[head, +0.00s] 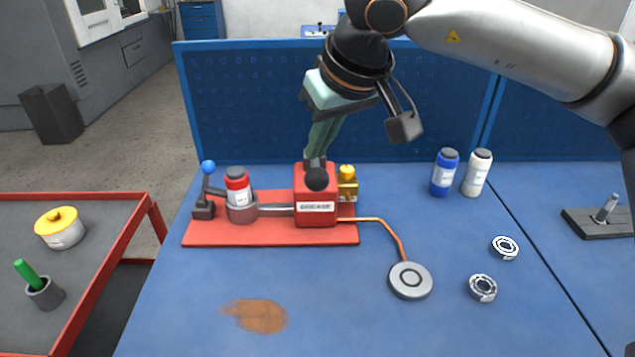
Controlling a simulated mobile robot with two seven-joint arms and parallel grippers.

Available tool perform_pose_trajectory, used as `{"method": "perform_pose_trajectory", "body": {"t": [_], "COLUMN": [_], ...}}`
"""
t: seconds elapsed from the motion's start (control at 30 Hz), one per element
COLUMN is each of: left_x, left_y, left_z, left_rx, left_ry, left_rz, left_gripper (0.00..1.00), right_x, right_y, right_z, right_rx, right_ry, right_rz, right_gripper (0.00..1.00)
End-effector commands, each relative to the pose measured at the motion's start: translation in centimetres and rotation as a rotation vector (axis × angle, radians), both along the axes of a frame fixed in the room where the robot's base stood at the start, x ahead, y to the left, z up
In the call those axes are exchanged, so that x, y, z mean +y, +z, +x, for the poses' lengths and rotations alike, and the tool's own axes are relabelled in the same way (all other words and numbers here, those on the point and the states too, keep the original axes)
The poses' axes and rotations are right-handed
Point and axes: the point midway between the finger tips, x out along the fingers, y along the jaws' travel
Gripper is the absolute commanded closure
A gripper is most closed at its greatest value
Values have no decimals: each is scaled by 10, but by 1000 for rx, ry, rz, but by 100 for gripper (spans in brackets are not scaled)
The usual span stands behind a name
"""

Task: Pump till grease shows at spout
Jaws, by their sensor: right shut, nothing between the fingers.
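A red pump box (315,206) labelled GREASE stands on a red base plate (270,232) on the blue bench. A black ball knob (316,180) shows in front of the box's top. A brass fitting (347,184) sits at the box's right side. A copper pipe (385,226) runs from there to a round grey disc (410,281) on the bench. No grease is visible at the disc. My right gripper (319,155) comes down from above with its green fingers shut and empty, just above the knob; whether it touches cannot be told. My left gripper is not in view.
A brown stain (258,315) lies on the bench front. Blue (445,173) and white (477,173) bottles, and two bearings (483,288), are right. A red-edged cart (95,285) stands left.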

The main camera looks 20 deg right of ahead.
Motion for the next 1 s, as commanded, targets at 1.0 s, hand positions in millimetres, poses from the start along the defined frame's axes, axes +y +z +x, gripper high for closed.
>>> {"method": "perform_pose_trajectory", "body": {"t": [1.0], "left_x": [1], "left_y": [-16], "left_z": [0], "left_rx": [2], "left_ry": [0], "left_rz": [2], "left_gripper": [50], "right_x": [0], "right_y": [-19], "right_z": [0], "right_rx": [0], "right_ry": [0], "right_rz": [0], "right_gripper": [100]}}
